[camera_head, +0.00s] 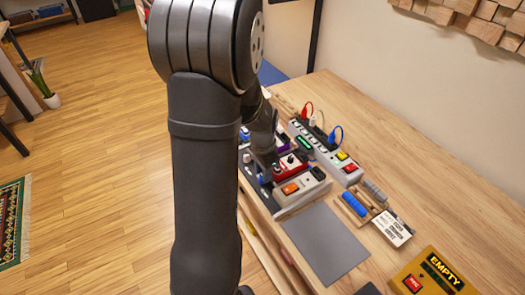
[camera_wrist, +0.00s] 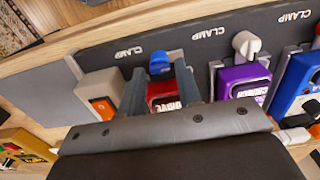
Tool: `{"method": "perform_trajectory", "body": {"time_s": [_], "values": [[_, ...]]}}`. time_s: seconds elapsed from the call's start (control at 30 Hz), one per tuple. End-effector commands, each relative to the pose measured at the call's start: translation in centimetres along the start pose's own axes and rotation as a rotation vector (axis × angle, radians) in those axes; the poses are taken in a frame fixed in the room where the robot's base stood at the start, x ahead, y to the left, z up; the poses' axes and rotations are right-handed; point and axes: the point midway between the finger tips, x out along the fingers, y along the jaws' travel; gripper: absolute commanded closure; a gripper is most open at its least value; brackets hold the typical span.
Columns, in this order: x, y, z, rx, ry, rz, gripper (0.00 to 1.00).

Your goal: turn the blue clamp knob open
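The blue clamp knob (camera_wrist: 160,64) stands on a dark strip printed with CLAMP labels, just above the red pedal (camera_wrist: 163,97) in the wrist view. My gripper (camera_wrist: 160,72) is open, with one finger on each side of the knob and the red pedal. Small gaps seem to show between the knob and the fingertips; contact is not clear. In the head view, the red pedal (camera_head: 291,164) shows beside my gripper (camera_head: 264,170), and my arm hides much of the area. The knob is too small there to read its angle.
A white knob (camera_wrist: 247,44) stands by a purple pedal (camera_wrist: 245,80), with a blue pedal (camera_wrist: 297,88) beyond. A beige pedal (camera_wrist: 100,92) with an orange switch sits close left. A power strip (camera_head: 338,164), a grey mat (camera_head: 325,245) and an EMPTY box (camera_head: 436,275) lie on the bench.

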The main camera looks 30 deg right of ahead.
Motion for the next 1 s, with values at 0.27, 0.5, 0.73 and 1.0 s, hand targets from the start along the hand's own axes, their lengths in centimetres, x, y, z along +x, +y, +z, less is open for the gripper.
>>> {"method": "perform_trajectory", "body": {"time_s": [0.27, 0.5, 0.73, 1.0], "values": [[-5.8, -0.1, -0.1, 0.000, 0.005, -0.005, 0.69], [-11.6, -0.1, -0.1, 0.000, 0.005, -0.005, 0.69], [-15.3, 0.0, 0.0, -0.001, 0.003, -0.003, 0.69], [-16.4, 0.0, 0.0, -0.001, 0.000, 0.000, 0.69]]}}
